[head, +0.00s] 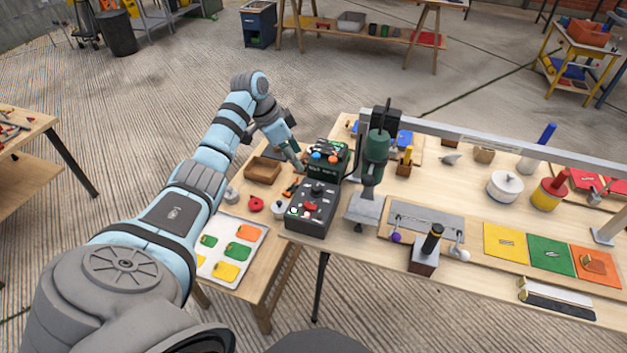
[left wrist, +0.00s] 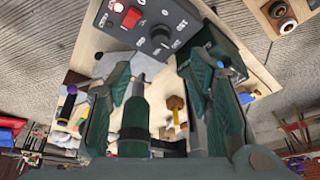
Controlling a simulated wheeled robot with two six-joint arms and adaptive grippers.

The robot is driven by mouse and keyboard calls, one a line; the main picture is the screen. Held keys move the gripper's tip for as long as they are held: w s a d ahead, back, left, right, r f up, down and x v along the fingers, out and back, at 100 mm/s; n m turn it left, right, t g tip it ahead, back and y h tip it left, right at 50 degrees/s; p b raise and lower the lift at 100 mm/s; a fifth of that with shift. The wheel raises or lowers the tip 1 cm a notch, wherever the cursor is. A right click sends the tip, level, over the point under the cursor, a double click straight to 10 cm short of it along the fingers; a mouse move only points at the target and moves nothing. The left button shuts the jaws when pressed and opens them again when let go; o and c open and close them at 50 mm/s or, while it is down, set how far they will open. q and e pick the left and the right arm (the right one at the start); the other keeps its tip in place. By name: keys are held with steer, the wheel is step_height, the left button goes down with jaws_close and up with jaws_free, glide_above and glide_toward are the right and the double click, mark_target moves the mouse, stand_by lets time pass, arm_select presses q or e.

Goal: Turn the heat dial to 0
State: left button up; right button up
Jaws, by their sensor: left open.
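A dark control box (head: 311,210) stands near the left end of the workbench. A round black dial (head: 317,188) sits on its top face, beyond a red button (head: 311,207). In the left wrist view the dial (left wrist: 160,37) is at the top, with white marks around it; its exact setting is too small to read. The red button (left wrist: 131,18) is beside it. My left gripper (head: 297,160) is above and behind the box, pointing down. Its open fingers (left wrist: 160,70) are apart from the dial, with nothing held. My right gripper is not seen.
A second dark box (head: 325,157) with coloured buttons stands behind the control box. A green press (head: 375,150) rises just to the right. A wooden tray (head: 262,169) and a red ring-shaped item (head: 256,204) lie to the left. A metal rail (head: 500,147) crosses the bench.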

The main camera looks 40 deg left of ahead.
mark_target(315, 187)
arm_select(q)
steer(key=b+x, duration=0.2)
steer(key=x, duration=0.4)
steer(key=b+x, duration=0.2)
steer(key=x, duration=0.5)
steer(key=shift+w+d+f+b, duration=0.2)
steer(key=shift+w+b, duration=0.1)
steer(key=shift+b, duration=0.05)
steer(key=shift+r, duration=0.1)
steer(key=shift+c, duration=0.3)
